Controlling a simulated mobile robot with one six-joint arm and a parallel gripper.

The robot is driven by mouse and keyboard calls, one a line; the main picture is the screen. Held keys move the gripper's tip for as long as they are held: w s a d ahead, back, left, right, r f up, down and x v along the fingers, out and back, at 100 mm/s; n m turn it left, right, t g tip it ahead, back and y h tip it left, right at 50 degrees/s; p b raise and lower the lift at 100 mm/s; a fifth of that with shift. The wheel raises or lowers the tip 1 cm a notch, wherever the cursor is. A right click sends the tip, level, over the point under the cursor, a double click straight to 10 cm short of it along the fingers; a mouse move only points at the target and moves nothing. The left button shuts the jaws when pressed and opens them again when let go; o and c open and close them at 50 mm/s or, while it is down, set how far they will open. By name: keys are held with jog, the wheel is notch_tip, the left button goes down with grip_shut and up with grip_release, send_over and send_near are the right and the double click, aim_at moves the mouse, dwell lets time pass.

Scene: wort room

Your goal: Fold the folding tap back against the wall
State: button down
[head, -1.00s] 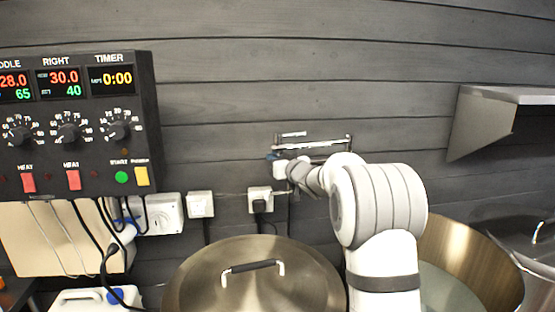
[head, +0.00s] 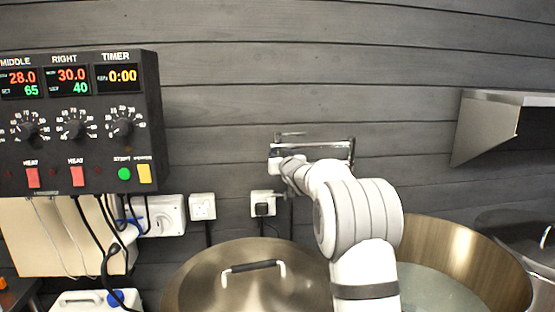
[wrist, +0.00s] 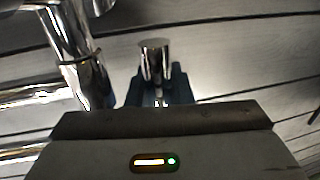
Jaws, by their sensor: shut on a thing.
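The folding tap (head: 318,146) is a chrome, jointed pipe on the dark plank wall, above and behind the pots. Its arms run roughly level, close along the wall in the head view. In the wrist view, a thick chrome pipe of the tap (wrist: 78,50) stands at the left. My gripper (wrist: 156,88) has blue fingers shut around a short upright chrome piece (wrist: 154,58) of the tap. In the head view, my gripper (head: 277,162) is at the tap's left end, its fingertips mostly hidden by my wrist.
A lidded steel pot (head: 205,280) stands below the tap, with an open pot of liquid (head: 440,240) to its right. A control panel (head: 90,120) hangs at left, a steel shelf (head: 490,125) at right. Sockets (head: 263,204) and cables sit low on the wall.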

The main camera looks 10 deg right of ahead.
jog(key=c, duration=1.7)
grip_release()
jog(key=shift+r, duration=0.25)
jog(key=o, duration=0.3)
jog(key=shift+w+f, duration=0.25)
jog(key=shift+w, duration=0.05)
jog(key=shift+o, duration=0.5)
jog(key=s+b, duration=0.2)
jog(key=s, duration=0.6)
jog(key=shift+d+b, duration=0.35)
jog(key=shift+d, duration=0.1)
jog(key=shift+s+r, duration=0.1)
